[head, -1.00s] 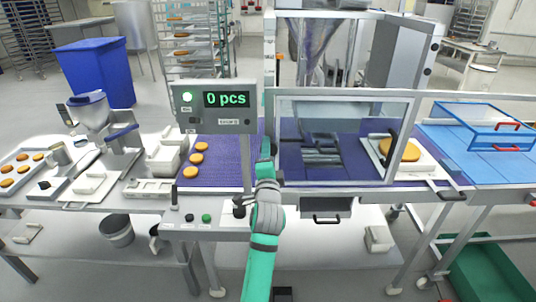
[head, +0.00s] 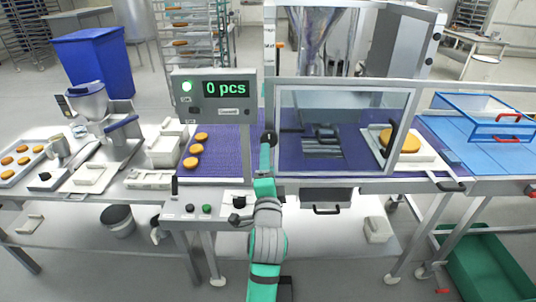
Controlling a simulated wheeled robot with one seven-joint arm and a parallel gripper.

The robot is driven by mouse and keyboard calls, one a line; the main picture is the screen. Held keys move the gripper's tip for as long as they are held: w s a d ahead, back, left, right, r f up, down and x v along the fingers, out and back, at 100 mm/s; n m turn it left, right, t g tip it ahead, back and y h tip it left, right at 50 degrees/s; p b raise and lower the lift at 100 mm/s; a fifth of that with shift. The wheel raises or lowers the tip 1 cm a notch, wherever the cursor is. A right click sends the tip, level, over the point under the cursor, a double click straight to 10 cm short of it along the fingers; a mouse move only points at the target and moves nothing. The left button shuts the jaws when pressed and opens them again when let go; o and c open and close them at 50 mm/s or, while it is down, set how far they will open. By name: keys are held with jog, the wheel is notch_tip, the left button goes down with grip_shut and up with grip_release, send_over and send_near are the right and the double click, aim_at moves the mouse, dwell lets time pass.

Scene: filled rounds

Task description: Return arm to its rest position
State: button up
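My arm, green and grey, rises from the bottom middle of the head view toward the machine. Its far end (head: 267,140) lies in front of the post between the display box and the clear guard. The fingers of my gripper cannot be made out there, so whether it is open or shut does not show. I see nothing held at the arm's end.
Several orange-brown rounds (head: 194,150) lie on the purple belt (head: 228,150). A clear guard (head: 345,82) stands right of the arm. One large round (head: 399,140) lies behind it. A control panel (head: 207,218) is left.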

jog(key=shift+s, duration=0.7)
jog(key=shift+f, duration=0.1)
jog(key=s+d+f+n+g, duration=0.3)
jog(key=s+f+n, duration=0.7)
jog(key=s+f, duration=1.35)
jog(key=s+a+f+n, duration=0.1)
jog(key=s+n, duration=0.2)
jog(key=s, duration=1)
jog(key=s+a+f+n, duration=0.1)
jog(key=s+n, duration=0.2)
jog(key=s, duration=1)
jog(key=shift+a+f, duration=0.25)
jog(key=shift+a, duration=0.1)
